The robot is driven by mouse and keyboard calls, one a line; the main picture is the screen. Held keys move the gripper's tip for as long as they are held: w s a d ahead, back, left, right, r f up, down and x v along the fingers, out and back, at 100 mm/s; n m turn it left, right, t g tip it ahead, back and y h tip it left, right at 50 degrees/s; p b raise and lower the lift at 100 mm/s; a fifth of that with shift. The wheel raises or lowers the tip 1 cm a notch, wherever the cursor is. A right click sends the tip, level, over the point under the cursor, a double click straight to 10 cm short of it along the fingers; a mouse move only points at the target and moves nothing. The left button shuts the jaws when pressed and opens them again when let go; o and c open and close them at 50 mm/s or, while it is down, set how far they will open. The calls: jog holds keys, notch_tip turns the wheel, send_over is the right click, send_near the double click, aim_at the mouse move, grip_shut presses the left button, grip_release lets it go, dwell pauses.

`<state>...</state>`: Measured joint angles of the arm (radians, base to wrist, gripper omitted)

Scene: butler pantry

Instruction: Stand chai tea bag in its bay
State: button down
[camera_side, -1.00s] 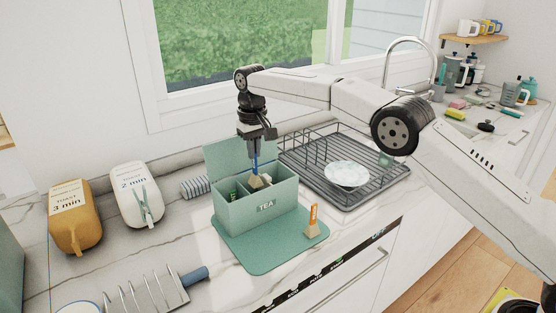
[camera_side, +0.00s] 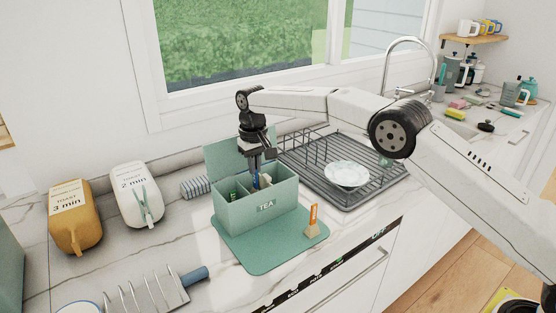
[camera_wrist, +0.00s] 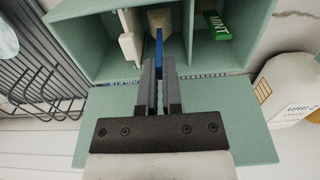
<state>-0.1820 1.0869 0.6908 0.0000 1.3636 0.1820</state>
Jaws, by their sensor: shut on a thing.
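My gripper (camera_side: 255,172) is shut on a tea bag with a blue tag (camera_wrist: 159,55). Its pale bag (camera_wrist: 160,19) hangs inside the green tea box (camera_side: 265,208), near the middle bay. I cannot read the blue tag or tell whether the bag touches the bay floor. Another tea bag with an orange tag (camera_side: 313,215) stands on the green mat (camera_side: 252,252) to the right of the box; its lettering is too small to read. A green tag marked MINT (camera_wrist: 216,25) is in the right bay in the wrist view. A cream item (camera_wrist: 130,38) stands left of the held bag.
The box's lid (camera_side: 238,151) stands open behind it. A dark dish rack (camera_side: 376,190) with a white plate (camera_side: 347,175) is close on the right.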

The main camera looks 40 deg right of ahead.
aim_at(256, 188)
jog(key=shift+f, duration=2.15)
jog(key=shift+f, duration=0.15)
jog(key=c, duration=0.8)
grip_release()
notch_tip(256, 188, up, 12)
jog(key=shift+r, duration=0.2)
jog(key=shift+d, duration=0.1)
